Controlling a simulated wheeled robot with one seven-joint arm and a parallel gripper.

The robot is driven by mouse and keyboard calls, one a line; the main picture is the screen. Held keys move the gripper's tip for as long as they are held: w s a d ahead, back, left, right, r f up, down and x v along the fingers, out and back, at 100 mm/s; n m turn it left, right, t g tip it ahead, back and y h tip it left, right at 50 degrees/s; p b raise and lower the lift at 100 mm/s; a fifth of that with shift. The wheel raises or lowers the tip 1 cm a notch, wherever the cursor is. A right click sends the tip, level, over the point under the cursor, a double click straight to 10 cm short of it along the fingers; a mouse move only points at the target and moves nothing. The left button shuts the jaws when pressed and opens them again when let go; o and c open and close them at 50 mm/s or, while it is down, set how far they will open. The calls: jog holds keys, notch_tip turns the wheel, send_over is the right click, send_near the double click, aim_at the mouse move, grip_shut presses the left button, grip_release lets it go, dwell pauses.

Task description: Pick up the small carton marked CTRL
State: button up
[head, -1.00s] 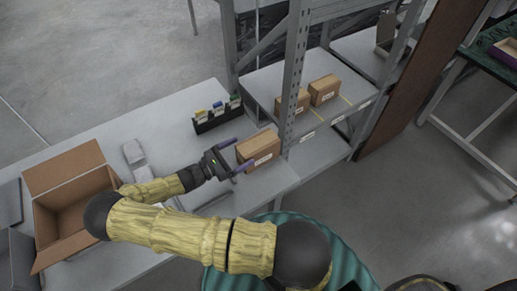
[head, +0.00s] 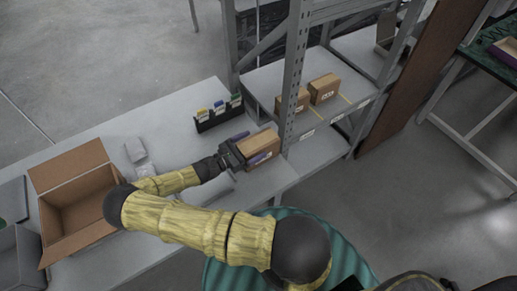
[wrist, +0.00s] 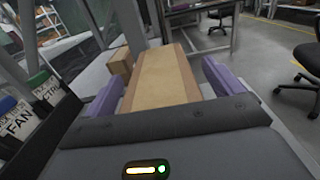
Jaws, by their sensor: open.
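A brown carton (head: 262,141) stands on the grey table beside the shelf post. It also fills the middle of the wrist view (wrist: 163,78), with a tape strip along its top. Its label is mostly hidden by my gripper and cannot be read. My gripper (head: 249,148) is open, with its purple fingers on either side of this carton. In the wrist view small gaps show between the fingers and the carton. Two more cartons stand on the shelf, one at left (head: 293,101) and one at right (head: 324,88); their labels are too small to read surely.
A black holder (head: 218,117) with coloured tags stands behind my gripper; in the wrist view its tags read FAN and CTRL (wrist: 45,91). A large open box (head: 77,200) and grey packets (head: 136,150) are at left. The shelf post (head: 294,75) rises close to the carton.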

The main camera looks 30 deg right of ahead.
jog(key=shift+c, duration=0.4)
jog(key=c, duration=1.3)
jog(key=shift+r, duration=0.15)
notch_tip(320, 180, up, 10)
jog(key=shift+f+b, duration=0.1)
jog(key=shift+b, duration=0.55)
